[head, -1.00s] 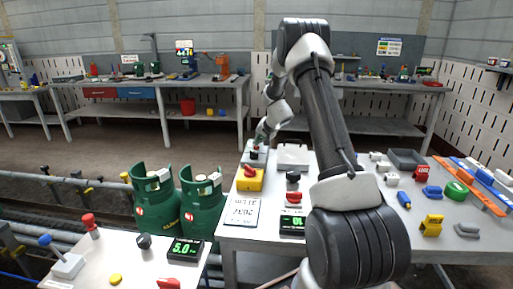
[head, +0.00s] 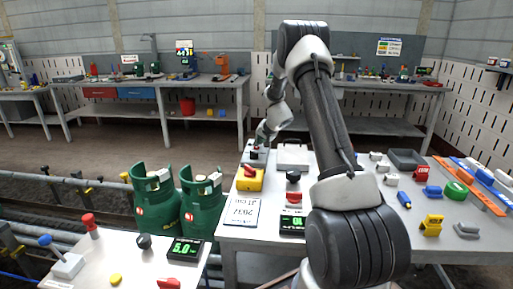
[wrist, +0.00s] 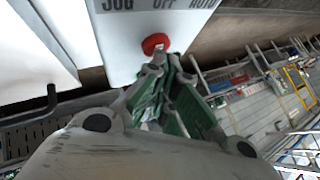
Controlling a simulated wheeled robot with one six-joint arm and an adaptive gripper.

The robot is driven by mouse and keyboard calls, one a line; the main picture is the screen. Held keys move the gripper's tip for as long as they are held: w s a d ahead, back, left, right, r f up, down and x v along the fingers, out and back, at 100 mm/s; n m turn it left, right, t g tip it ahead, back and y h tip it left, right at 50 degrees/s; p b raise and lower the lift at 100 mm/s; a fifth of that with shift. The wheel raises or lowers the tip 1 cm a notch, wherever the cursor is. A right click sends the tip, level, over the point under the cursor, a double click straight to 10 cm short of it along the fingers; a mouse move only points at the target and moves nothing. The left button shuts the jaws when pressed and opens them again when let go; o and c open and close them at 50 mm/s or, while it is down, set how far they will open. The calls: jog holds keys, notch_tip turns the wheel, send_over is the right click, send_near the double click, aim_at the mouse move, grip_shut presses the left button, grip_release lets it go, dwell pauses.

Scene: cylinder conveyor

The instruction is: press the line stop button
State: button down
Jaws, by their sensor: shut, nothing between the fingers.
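A red round button (wrist: 155,43) sits on a white panel (wrist: 120,50) lettered JOG, OFF, AUTO in the wrist view. My gripper (wrist: 165,62) is shut and empty, its green-padded fingertips at the button's lower edge. I cannot tell whether they touch it. In the head view my gripper (head: 259,142) is over a small grey box (head: 250,157) at the table's far left corner; the gripper largely hides the button there.
A yellow box with a red handle (head: 250,180) stands just in front. A white block (head: 292,157) is to the right. Two green gas cylinders (head: 203,208) stand left of the table. A red-topped post (head: 89,223) is on the near left table.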

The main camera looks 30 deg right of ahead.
jog(key=shift+r, duration=0.85)
jog(key=shift+r, duration=2.5)
